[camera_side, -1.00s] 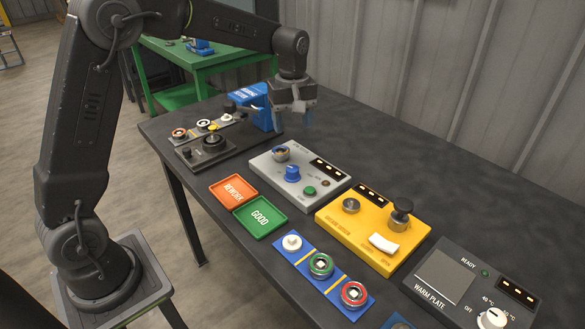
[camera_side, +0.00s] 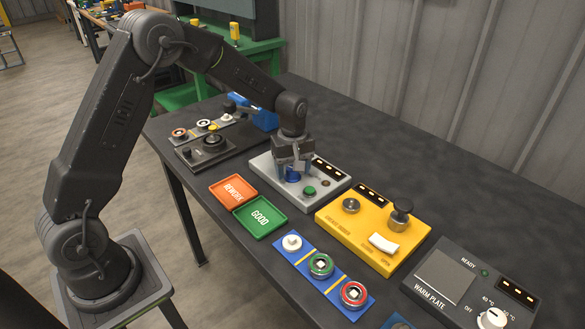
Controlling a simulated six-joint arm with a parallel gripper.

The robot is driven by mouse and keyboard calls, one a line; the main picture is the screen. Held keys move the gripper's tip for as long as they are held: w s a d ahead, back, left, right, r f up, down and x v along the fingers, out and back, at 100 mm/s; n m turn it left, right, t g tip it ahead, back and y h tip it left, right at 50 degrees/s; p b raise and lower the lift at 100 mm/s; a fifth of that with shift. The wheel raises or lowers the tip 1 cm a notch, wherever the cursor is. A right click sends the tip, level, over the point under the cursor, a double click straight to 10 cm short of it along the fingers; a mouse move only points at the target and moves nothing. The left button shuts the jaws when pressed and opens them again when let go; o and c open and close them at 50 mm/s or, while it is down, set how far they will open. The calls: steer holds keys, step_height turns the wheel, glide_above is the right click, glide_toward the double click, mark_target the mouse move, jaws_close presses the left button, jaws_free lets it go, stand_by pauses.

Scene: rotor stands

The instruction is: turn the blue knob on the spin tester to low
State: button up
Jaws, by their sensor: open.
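The spin tester is the grey box (camera_side: 329,203) in the middle of the table, with a green button (camera_side: 309,191) and a dark display strip. Its blue knob (camera_side: 292,176) shows only in part beneath my gripper. My gripper (camera_side: 292,174) points down over the knob, jaws open, with the fingertips low around or just beside it. I cannot tell whether they touch it. The knob's pointer and its setting marks are hidden by the gripper.
A yellow tester (camera_side: 352,232) with a black-topped plunger stands to the right, and the warm plate (camera_side: 428,309) beyond it. The orange rework tray (camera_side: 247,203) and green good tray (camera_side: 275,233) lie in front. A blue rotor strip (camera_side: 337,289) is nearer. A dark station stands behind left.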

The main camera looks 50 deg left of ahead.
steer(key=shift+f, duration=0.1)
steer(key=c, duration=0.9)
steer(key=shift+m, duration=0.3)
steer(key=m, duration=0.6)
steer(key=shift+m, duration=0.3)
steer(key=m, duration=0.6)
steer(key=shift+m, duration=0.4)
